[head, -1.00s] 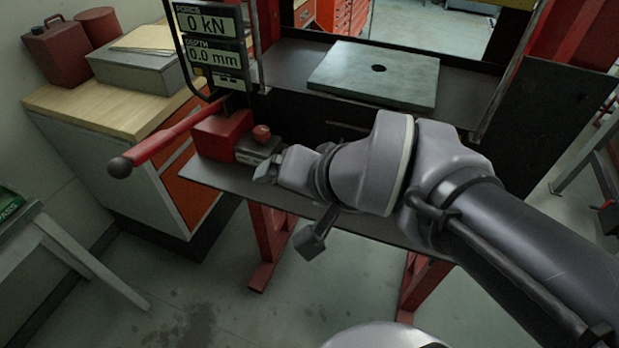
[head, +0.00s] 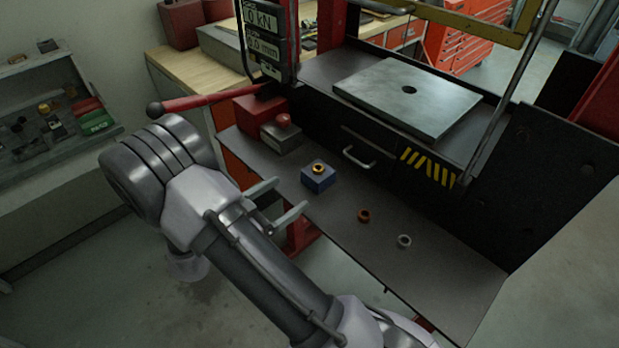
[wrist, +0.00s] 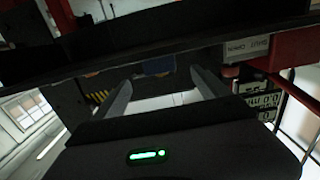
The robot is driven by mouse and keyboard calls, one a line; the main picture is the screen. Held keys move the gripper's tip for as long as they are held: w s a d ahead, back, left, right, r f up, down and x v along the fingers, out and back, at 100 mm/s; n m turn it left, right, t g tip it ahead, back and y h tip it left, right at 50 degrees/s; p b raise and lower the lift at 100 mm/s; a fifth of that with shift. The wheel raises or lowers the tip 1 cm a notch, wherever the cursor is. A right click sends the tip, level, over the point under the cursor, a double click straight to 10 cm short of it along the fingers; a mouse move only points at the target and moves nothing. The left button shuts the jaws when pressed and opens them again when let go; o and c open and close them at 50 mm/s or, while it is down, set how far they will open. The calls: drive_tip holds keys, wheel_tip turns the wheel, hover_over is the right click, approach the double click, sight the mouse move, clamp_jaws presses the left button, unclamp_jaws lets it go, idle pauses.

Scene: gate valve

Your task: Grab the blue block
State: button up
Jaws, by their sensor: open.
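The blue block (head: 319,182) sits on the dark shelf of the press, with a gold ring (head: 318,169) on its top. My gripper (head: 292,193) is open and empty, just to the left of the block at the shelf's front edge, its two fingers pointing toward the block. They are apart from it. In the wrist view, my gripper (wrist: 160,76) shows both fingers spread. A dim bluish patch (wrist: 160,65) between the fingertips looks like the block; its outline is hard to make out.
A copper ring (head: 364,216) and a silver ring (head: 404,241) lie on the shelf (head: 440,268) to the right. A red pump body (head: 260,112) with a long handle (head: 200,101) stands at the back left. A metal handle (head: 358,157) sticks out behind the block.

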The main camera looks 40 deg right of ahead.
sight(313, 176)
drive_tip(key=d+b, duration=0.1)
drive_tip(key=d, duration=0.6)
drive_tip(key=d+b, duration=0.1)
drive_tip(key=d, duration=0.3)
drive_tip(key=shift+w+d+f+b, duration=0.1)
drive_tip(key=shift+w+d+b, duration=0.2)
drive_tip(key=shift+w, duration=0.05)
drive_tip(key=shift+a, duration=0.1)
drive_tip(key=shift+c, duration=0.3)
clamp_jaws()
